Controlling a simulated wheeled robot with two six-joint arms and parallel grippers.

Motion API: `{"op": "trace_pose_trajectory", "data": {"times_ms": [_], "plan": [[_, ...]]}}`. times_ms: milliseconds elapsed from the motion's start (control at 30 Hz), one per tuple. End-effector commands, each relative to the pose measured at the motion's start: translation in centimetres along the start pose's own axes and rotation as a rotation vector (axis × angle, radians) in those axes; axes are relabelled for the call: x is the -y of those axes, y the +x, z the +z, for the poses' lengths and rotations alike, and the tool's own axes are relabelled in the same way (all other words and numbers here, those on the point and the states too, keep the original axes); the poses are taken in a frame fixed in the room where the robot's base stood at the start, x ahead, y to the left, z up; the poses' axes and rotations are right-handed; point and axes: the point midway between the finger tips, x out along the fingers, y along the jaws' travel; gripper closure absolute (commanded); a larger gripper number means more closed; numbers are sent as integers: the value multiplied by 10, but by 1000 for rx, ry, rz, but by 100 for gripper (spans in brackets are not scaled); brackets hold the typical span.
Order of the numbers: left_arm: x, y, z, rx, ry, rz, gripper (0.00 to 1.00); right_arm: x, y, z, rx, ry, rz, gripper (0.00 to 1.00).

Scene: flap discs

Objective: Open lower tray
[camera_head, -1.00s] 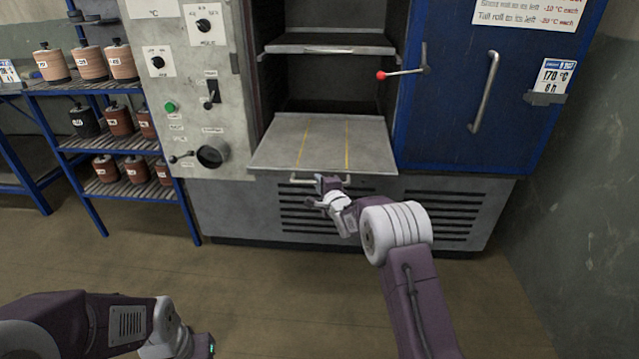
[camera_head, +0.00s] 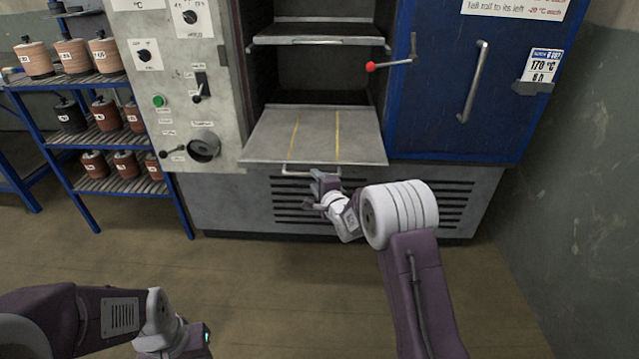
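The lower tray (camera_head: 315,137) is a grey sheet with two yellow lines, sticking out of the open oven at the bottom of its chamber. Its light bar handle (camera_head: 297,172) hangs below the front edge. My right gripper (camera_head: 318,180) is at the right part of the handle, just under the tray edge; its fingers are too small and partly hidden to show whether they grip it. The upper tray (camera_head: 320,40) sits inside the oven above. My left gripper (camera_head: 205,345) is low at the left, cut by the frame bottom, away from the oven; its fingers are not visible.
The blue oven door (camera_head: 470,90) stands at the right, with a red-knobbed lever (camera_head: 372,67) near its left edge. A control panel (camera_head: 185,90) is left of the chamber. A blue shelf rack (camera_head: 95,140) holds several labelled rolls. The floor (camera_head: 250,275) in front is clear.

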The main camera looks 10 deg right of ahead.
Motion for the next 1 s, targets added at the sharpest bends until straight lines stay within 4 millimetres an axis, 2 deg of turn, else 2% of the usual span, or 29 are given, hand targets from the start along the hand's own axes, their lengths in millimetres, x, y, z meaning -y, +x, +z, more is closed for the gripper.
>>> {"op": "trace_pose_trajectory", "data": {"times_ms": [100, 233, 700, 767, 833, 900, 967, 1000], "plan": [[0, -6, -1, 0, 0, 0, 64, 2, -21, 0, -1, 0, 1, 66], [0, -8, -1, 0, 0, 0, 64, 0, -34, -1, -1, 0, 1, 66], [0, -8, -1, 0, 0, 0, 64, 1, -37, 1, 1, 0, -3, 66], [0, -8, -1, 0, 0, 0, 64, 13, -38, 3, 5, -4, -22, 66], [0, -8, -1, 0, 0, 0, 64, 39, -43, 9, 13, -11, -65, 66], [0, -8, -1, 0, 0, 0, 64, 73, -61, 17, 18, -14, -107, 66], [0, -8, -1, 0, 0, 0, 64, 78, -83, 19, -3, -44, -56, 66], [0, -8, -1, 0, 0, 0, 64, 68, -100, 18, -22, -111, 19, 66]]}}
